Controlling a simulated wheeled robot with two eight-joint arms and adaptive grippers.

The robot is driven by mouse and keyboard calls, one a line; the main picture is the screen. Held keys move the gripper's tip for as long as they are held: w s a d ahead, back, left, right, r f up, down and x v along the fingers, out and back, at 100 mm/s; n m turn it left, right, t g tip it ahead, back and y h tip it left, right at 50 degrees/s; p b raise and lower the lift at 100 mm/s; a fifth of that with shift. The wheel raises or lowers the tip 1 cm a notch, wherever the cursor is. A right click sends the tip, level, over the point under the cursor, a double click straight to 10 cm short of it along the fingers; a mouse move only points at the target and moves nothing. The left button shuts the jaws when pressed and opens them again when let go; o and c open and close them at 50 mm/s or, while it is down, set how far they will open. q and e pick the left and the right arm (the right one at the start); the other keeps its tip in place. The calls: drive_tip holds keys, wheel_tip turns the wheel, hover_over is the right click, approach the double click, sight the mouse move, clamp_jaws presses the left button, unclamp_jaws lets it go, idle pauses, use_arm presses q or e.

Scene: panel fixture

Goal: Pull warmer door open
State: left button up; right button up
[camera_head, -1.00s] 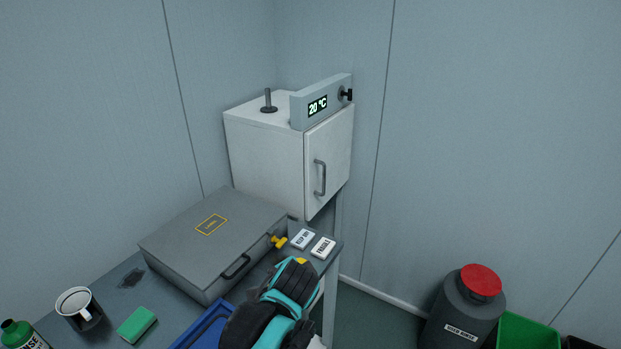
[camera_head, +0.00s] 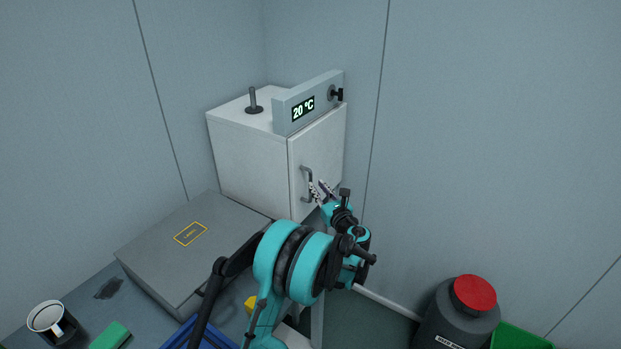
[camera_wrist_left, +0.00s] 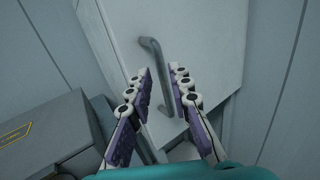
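The warmer (camera_head: 250,160) is a pale box in the corner with a "20 °C" display panel on top. Its door (camera_head: 324,148) faces right and looks shut. A grey bar handle (camera_head: 304,172) is on the door; in the left wrist view the handle (camera_wrist_left: 158,75) runs down between the fingers. My left gripper (camera_head: 318,190) is open at the lower part of the handle, with a finger on either side in the wrist view (camera_wrist_left: 160,88). I cannot tell whether the fingers touch the handle. My right gripper is not in view.
A grey case (camera_head: 170,240) lies on the table left of the warmer. A mug (camera_head: 48,318) and green sponge (camera_head: 110,336) are at the front left. A dark drum with a red lid (camera_head: 474,293) stands at the lower right.

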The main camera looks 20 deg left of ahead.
sight(311, 179)
use_arm(q)
drive_tip(key=b+x, duration=0.1)
drive_tip(key=x, duration=0.5)
drive_tip(key=shift+w+a, duration=0.15)
drive_tip(key=shift+a, duration=0.15)
clamp_jaws()
